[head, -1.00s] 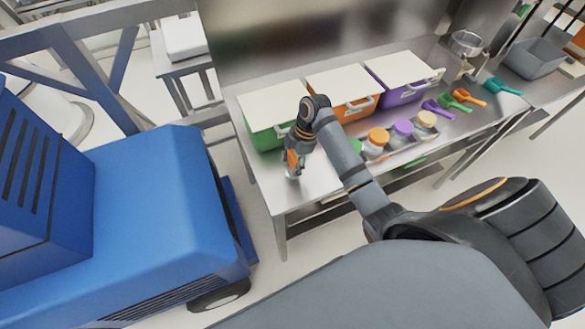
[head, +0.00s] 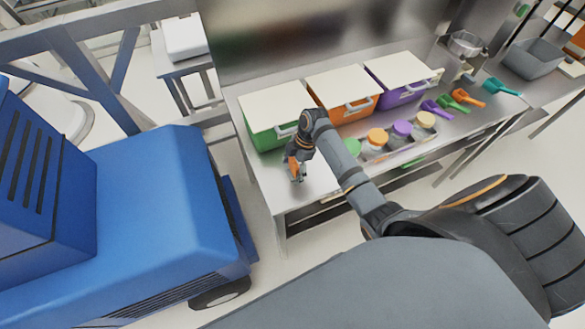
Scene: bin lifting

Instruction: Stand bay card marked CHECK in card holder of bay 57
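My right gripper (head: 298,175) points down over the front left part of the steel table (head: 270,187), in front of the green bin (head: 264,141). Its fingertips are small and partly covered by its own body, so I cannot tell whether it is open or shut or holds anything. No card marked CHECK, card holder or bay number can be made out in the head view. My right arm hides part of the table front. My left gripper is not in view.
An orange bin (head: 327,105) and a purple bin (head: 392,97) stand right of the green one, all with pale lids. Lidded jars (head: 377,141) and coloured scoops (head: 468,98) lie to the right. A blue vehicle (head: 150,215) stands close on the left.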

